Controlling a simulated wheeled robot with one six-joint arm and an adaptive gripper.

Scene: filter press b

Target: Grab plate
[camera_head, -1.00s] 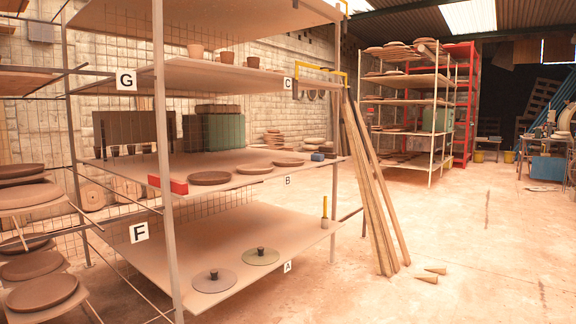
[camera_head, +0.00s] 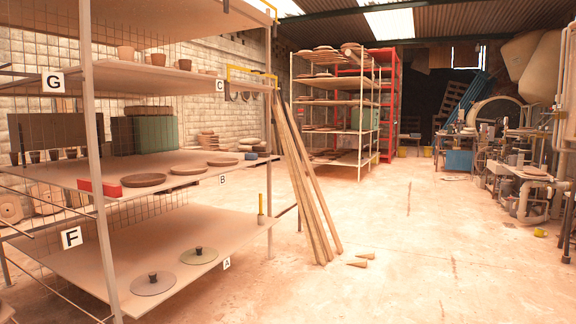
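Three round plates lie in a row on the middle shelf (camera_head: 70,174) of the rack at left, near label B. The nearest is a dark brown plate (camera_head: 144,180). A lighter tan plate (camera_head: 188,170) lies behind it to the right, and another tan plate (camera_head: 222,161) lies farther right. On the lower shelf (camera_head: 110,235) are two flat discs with dark knobs, a brownish disc (camera_head: 153,283) and a greenish disc (camera_head: 199,255). My gripper does not show in this view.
A red block (camera_head: 99,187) and a blue block (camera_head: 251,156) lie on the middle shelf. Wooden planks (camera_head: 305,185) lean on the rack's right end, with small wedges (camera_head: 358,262) on the floor. The floor at right is open. Machinery (camera_head: 515,170) stands far right.

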